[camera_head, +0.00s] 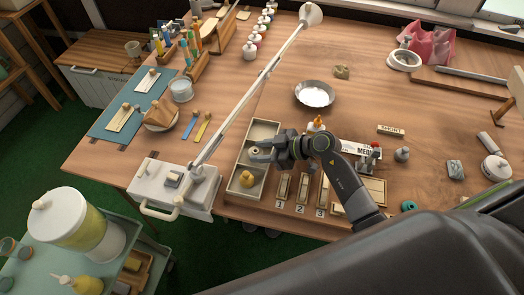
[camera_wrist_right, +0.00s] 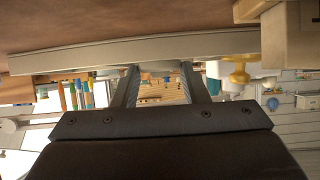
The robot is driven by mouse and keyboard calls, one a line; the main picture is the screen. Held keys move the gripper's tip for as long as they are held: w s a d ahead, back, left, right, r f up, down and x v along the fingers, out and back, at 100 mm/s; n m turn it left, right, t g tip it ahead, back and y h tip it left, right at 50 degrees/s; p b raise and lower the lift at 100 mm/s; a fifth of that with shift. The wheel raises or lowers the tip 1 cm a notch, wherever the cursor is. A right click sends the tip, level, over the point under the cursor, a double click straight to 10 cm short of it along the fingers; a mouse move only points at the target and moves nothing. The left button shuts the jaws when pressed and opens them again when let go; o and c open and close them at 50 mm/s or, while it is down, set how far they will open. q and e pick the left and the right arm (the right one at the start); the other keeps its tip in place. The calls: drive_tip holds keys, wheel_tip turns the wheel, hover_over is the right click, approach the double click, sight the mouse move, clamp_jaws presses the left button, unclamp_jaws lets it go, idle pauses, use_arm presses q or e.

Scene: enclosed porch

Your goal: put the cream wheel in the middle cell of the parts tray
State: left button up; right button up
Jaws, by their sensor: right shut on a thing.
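The parts tray (camera_head: 234,184) is a pale, long box with a row of cells near the table's front edge. The cream wheel (camera_head: 254,151) is a small ring with a dark centre, at the middle cell. My right gripper (camera_head: 259,152) reaches in from the right and is shut on the wheel, low over the tray. I cannot tell whether the wheel touches the cell floor. My left gripper is not in view.
A white lamp base (camera_head: 150,184) stands left of the tray, its long arm slanting up over the table. Numbered slots (camera_head: 282,188) lie right of the tray. A metal bowl (camera_head: 315,94) stands behind.

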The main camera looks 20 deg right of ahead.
drive_tip(key=shift+f, duration=0.25)
idle(0.5)
drive_tip(key=o, duration=1.1)
